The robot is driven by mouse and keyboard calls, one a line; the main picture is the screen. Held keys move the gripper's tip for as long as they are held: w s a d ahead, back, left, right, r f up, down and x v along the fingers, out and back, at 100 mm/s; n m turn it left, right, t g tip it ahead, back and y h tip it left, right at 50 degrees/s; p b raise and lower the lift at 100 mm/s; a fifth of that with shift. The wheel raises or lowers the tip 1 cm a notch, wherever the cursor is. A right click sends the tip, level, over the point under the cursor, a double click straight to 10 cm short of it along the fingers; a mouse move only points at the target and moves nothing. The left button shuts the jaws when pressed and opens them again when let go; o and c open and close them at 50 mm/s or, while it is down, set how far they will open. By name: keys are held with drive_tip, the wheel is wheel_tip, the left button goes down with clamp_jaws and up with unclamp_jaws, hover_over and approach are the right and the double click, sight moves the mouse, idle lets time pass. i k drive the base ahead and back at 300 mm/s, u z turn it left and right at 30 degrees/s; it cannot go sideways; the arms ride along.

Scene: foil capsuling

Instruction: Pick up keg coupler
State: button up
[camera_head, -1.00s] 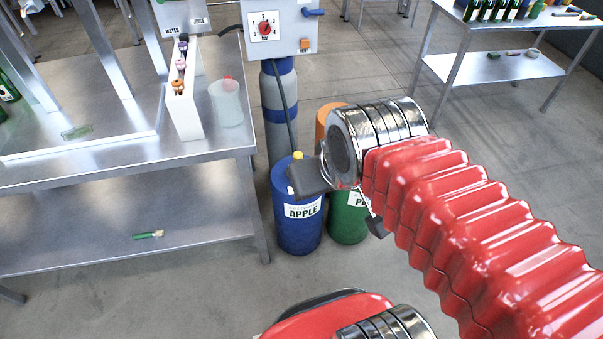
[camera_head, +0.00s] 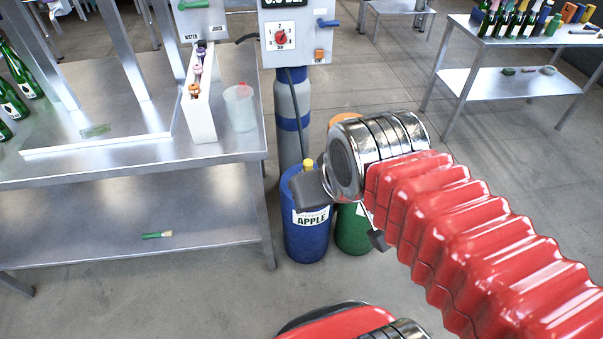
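My gripper (camera_head: 345,215) is at the end of the red-sleeved arm, in the middle of the view. Its two dark fingers stand wide apart, with no object visible between them. It hangs in front of a blue keg (camera_head: 308,240) labelled APPLE and a green keg (camera_head: 352,235), and partly hides both. A yellow fitting (camera_head: 308,164) shows on top of the blue keg. No keg coupler can be told for certain. Small purple, pink and orange pieces (camera_head: 195,78) sit along a white rack (camera_head: 202,115) on the left bench, too small to identify.
A steel bench (camera_head: 110,165) with a lower shelf fills the left. A clear jug (camera_head: 240,108) stands by the rack. A control box (camera_head: 297,40) sits above a grey-blue cylinder (camera_head: 292,115). A bottle-laden table (camera_head: 540,38) stands at upper right. Floor right of the kegs is open.

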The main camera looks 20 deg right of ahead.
sight(308, 164)
drive_tip(key=u, duration=0.2)
drive_tip(key=i, duration=1)
drive_tip(key=z, duration=0.05)
